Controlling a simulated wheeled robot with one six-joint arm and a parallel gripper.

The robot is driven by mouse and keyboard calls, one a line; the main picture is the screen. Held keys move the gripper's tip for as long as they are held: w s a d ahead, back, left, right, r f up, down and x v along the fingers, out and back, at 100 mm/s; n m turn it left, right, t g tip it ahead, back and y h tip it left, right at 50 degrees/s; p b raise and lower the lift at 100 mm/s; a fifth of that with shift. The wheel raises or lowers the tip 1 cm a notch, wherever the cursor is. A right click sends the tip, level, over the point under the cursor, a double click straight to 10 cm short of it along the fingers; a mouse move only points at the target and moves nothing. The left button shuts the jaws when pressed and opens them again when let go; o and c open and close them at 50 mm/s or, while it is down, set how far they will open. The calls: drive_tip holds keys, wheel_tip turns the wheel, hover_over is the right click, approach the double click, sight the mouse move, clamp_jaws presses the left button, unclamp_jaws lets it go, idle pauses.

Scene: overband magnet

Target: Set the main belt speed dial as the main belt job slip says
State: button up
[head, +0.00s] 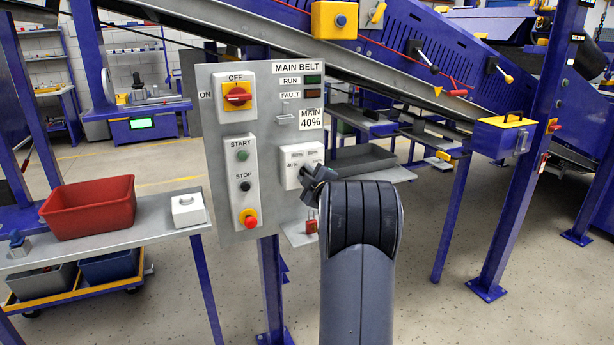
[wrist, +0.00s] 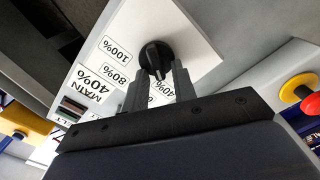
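The main belt speed dial is a black knob (wrist: 155,57) on a white plate (head: 291,157). In the head view my gripper (head: 318,176) mostly hides the knob. The wrist view shows percent labels around it; 100% and 80% are clear, a 40% label shows between my fingers, and another is partly hidden. The knob's exact setting is hard to tell. The job slip (head: 311,119) above reads MAIN 40%; it also shows in the wrist view (wrist: 91,88). My gripper's fingers (wrist: 158,78) are apart, with their tips close to the knob; contact cannot be told.
The grey panel (head: 222,150) carries a red and yellow ON/OFF switch (head: 238,96), START and STOP buttons and a red emergency button (head: 250,218). A shelf at left holds a red bin (head: 88,208) and a white box (head: 188,209).

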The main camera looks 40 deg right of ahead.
drive_tip(key=shift+o, duration=0.5)
drive_tip(key=shift+s, duration=0.1)
drive_tip(key=v, duration=1)
drive_tip(key=shift+s, duration=0.35)
drive_tip(key=x, duration=1.1)
drive_tip(key=shift+s+a, duration=0.1)
